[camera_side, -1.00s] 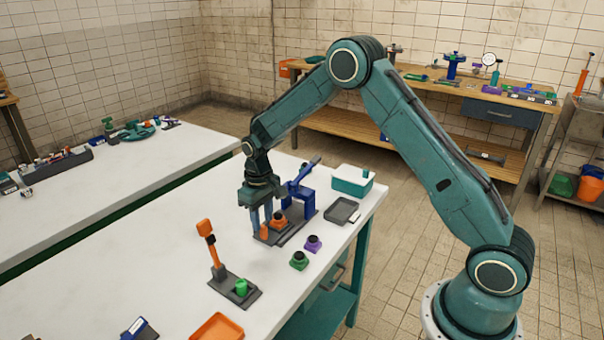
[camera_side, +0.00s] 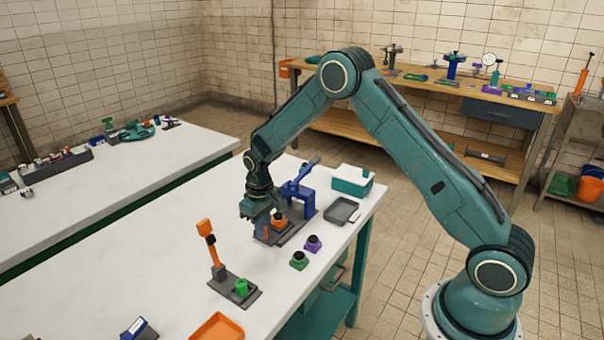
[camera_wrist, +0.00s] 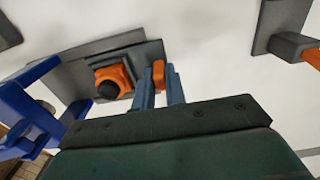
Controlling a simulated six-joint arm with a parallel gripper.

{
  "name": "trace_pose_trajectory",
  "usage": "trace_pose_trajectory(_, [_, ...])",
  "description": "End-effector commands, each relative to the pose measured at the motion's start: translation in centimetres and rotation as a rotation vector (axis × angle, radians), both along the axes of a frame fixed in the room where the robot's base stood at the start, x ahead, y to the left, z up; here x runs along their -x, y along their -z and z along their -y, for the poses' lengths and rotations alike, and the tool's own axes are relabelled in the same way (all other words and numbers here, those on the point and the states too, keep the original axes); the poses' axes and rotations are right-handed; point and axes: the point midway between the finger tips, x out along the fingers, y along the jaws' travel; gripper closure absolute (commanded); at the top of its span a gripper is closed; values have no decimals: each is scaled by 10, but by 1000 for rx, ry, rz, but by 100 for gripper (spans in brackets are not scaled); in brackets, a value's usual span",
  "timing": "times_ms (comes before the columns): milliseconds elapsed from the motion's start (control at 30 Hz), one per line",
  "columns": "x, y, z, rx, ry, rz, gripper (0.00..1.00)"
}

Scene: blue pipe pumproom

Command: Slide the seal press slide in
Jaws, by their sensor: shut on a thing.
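The seal press is a blue frame with a raised lever (camera_side: 303,198) on a grey base, on the white bench. Its grey slide (camera_wrist: 138,50) carries an orange seal part with a black knob (camera_side: 279,219) in front of the blue frame. In the wrist view the orange part (camera_wrist: 116,76) sits left of my fingers and the blue frame (camera_wrist: 30,112) is at the far left. My gripper (camera_wrist: 159,80) is shut on the slide's upright orange handle (camera_wrist: 159,72). In the side view the gripper body partly hides the handle and the slide's left end.
A green part (camera_side: 299,260) and a purple part (camera_side: 313,243) stand in front of the press. A grey tray (camera_side: 342,211) and a teal-and-white box (camera_side: 352,181) are to its right. An orange lever fixture (camera_side: 206,232) stands front left. The bench left of the press is clear.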

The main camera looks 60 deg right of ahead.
Motion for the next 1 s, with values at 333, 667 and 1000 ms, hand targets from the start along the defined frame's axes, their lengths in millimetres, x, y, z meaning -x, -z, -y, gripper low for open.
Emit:
trace_pose_trajectory(333, [-1,0,25,-1,3,0,100])
trace_pose_trajectory(667, [-1,0,50,-1,-1,0,100])
trace_pose_trajectory(1000, [-1,0,50,-1,-1,0,65])
